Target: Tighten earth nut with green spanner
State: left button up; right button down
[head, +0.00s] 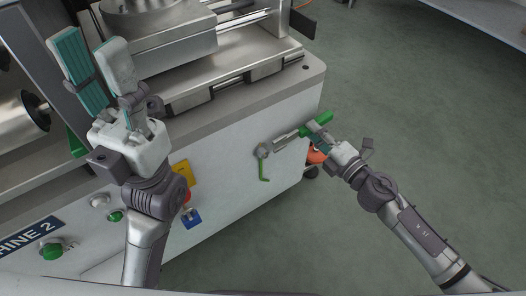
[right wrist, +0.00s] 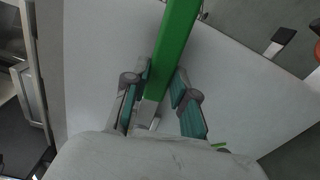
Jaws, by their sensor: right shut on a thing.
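The green spanner (head: 318,123) has a green handle and a bare metal end, and it lies across my right gripper (head: 327,142), which is shut on it. In the right wrist view the green handle (right wrist: 178,45) rises between the fingers of my right gripper (right wrist: 158,105). The earth nut (head: 262,150) is on the machine's white front panel, with a short green wire (head: 263,172) hanging below it. The spanner's metal end points left towards the nut, close beside it; I cannot tell whether they touch. My left gripper (head: 97,68) is open and empty, raised before the machine's top.
An orange part (head: 316,156) shows behind my right gripper. The green floor (head: 410,120) to the right is clear.

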aim_at(295, 136)
jog(key=shift+s+a, duration=0.2)
jog(key=shift+a, duration=0.1)
dwell(0.6)
jog(key=shift+s+a, duration=0.25)
jog(key=shift+a, duration=0.05)
jog(key=shift+s+a+f, duration=0.1)
jog(key=shift+a, duration=0.05)
dwell(0.6)
jog(key=shift+s+a, duration=0.25)
jog(key=shift+a, duration=0.15)
jog(key=shift+s+a+f, duration=0.1)
jog(key=shift+s+a, duration=0.4)
jog(key=shift+a, duration=0.2)
dwell(0.7)
jog(key=shift+f, duration=0.15)
jog(key=shift+f+m, duration=0.65)
jog(key=shift+m, duration=0.25)
jog(key=shift+f, duration=0.1)
